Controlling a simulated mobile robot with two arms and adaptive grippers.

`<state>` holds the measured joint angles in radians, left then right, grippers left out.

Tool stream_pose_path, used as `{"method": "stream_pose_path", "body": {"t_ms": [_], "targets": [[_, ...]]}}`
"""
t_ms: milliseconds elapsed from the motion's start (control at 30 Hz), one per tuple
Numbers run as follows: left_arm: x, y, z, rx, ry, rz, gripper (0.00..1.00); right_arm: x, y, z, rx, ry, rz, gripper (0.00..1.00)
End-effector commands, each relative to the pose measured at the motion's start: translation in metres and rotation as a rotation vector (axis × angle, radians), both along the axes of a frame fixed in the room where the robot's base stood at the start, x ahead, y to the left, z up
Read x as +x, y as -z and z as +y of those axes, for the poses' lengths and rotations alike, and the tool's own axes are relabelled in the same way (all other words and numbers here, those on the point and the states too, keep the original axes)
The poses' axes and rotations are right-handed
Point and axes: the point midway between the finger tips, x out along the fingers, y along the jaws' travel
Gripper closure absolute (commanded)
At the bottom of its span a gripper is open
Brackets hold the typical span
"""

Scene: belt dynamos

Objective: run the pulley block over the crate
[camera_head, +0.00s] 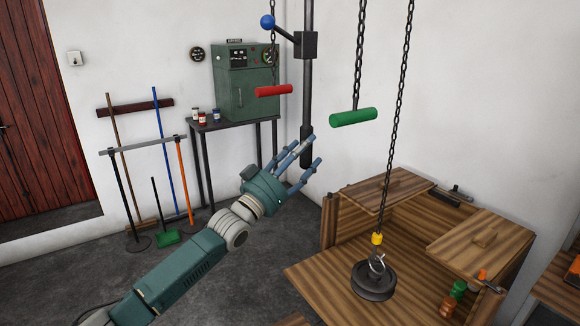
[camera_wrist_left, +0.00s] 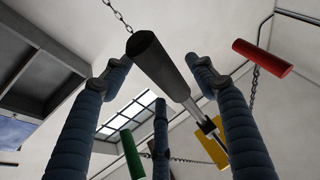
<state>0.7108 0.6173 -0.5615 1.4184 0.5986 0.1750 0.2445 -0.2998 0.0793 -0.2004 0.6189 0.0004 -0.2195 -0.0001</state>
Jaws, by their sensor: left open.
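The pulley block (camera_head: 374,283) is a dark grooved wheel with a ring on top, hanging by a yellow fitting (camera_head: 377,239) on a chain. In the head view it overlaps the open wooden crate (camera_head: 328,222); its height above the boards is unclear. My left gripper (camera_head: 302,152) is open at the lower end of a dark vertical bar. In the left wrist view a dark cylindrical grip (camera_wrist_left: 152,55) lies between the spread fingers (camera_wrist_left: 160,90); contact is unclear. A red handle (camera_head: 274,91) and a green handle (camera_head: 353,117) hang on chains. My right gripper is out of view.
A green machine (camera_head: 245,80) stands on a dark table (camera_head: 232,124) with small jars by the wall. Brooms and tools lean in a rack (camera_head: 142,146) at left. Small green and orange items (camera_head: 458,289) sit at the crate's right. The grey floor at left is mostly clear.

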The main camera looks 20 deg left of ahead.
Motion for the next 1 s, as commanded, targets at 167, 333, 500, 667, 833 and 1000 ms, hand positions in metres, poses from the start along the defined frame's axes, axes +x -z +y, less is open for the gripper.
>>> {"method": "stream_pose_path", "body": {"t_ms": [167, 333, 500, 667, 833, 1000], "targets": [[-0.033, 0.017, 0.015, 0.003, 0.000, 0.004, 0.43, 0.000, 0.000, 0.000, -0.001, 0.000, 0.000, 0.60], [-0.063, 0.030, 0.027, 0.001, -0.001, 0.004, 0.43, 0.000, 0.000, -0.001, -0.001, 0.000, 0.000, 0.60], [-0.081, 0.037, 0.035, 0.001, -0.001, 0.001, 0.43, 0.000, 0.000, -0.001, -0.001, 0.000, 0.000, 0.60], [-0.088, 0.038, 0.038, 0.000, 0.000, -0.001, 0.43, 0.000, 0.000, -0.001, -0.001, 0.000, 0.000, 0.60], [-0.088, 0.038, 0.038, 0.000, 0.000, -0.001, 0.43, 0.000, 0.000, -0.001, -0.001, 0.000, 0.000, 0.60], [-0.088, 0.039, 0.038, 0.000, 0.000, -0.001, 0.43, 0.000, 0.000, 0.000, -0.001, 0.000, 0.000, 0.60]]}}
